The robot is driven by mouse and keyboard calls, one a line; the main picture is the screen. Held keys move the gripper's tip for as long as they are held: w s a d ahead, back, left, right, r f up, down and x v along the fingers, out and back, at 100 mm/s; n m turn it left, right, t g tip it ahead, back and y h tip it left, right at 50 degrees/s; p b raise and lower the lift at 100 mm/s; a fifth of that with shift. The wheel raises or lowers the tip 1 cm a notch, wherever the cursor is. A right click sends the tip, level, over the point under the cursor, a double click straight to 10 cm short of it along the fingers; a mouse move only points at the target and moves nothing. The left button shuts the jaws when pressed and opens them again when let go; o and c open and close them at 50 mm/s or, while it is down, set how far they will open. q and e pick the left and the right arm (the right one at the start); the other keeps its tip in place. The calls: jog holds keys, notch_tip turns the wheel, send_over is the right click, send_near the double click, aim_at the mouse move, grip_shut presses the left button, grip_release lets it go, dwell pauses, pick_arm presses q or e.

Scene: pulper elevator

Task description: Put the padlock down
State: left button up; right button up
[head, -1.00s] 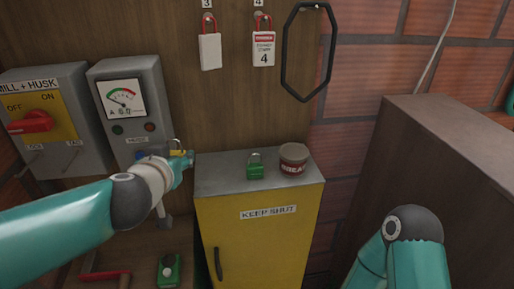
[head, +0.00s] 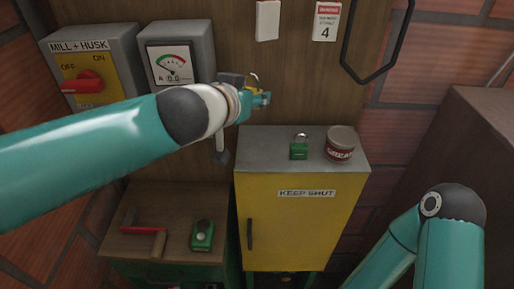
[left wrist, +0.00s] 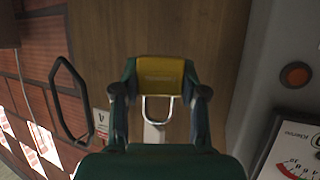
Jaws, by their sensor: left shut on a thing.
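My left gripper (head: 264,98) is shut on a yellow padlock (head: 254,84). In the left wrist view the yellow padlock (left wrist: 160,74) sits between the two fingers (left wrist: 160,95), with its metal shackle pointing down in the picture. In the head view my gripper appears just above the back left corner of the yellow cabinet's grey top (head: 262,152), and the padlock is partly hidden by it. A green padlock (head: 299,151) stands on that top, to the right of my gripper. My right gripper is out of view; only part of my right arm shows.
A grease tin (head: 340,143) stands right of the green padlock. The front left of the cabinet top is clear. A lower wooden surface holds a red-handled tool (head: 145,230) and a green device (head: 203,235). A gauge box (head: 176,57) and switch box (head: 92,62) are behind my left arm.

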pick_arm(q)
send_over(252, 158)
notch_tip(252, 158, down, 9)
jog(key=shift+w+f+b, duration=0.1)
jog(key=shift+f+b, duration=1.2)
jog(key=shift+f, duration=1.5)
jog(key=o, duration=1.2)
jog(key=shift+r, duration=0.1)
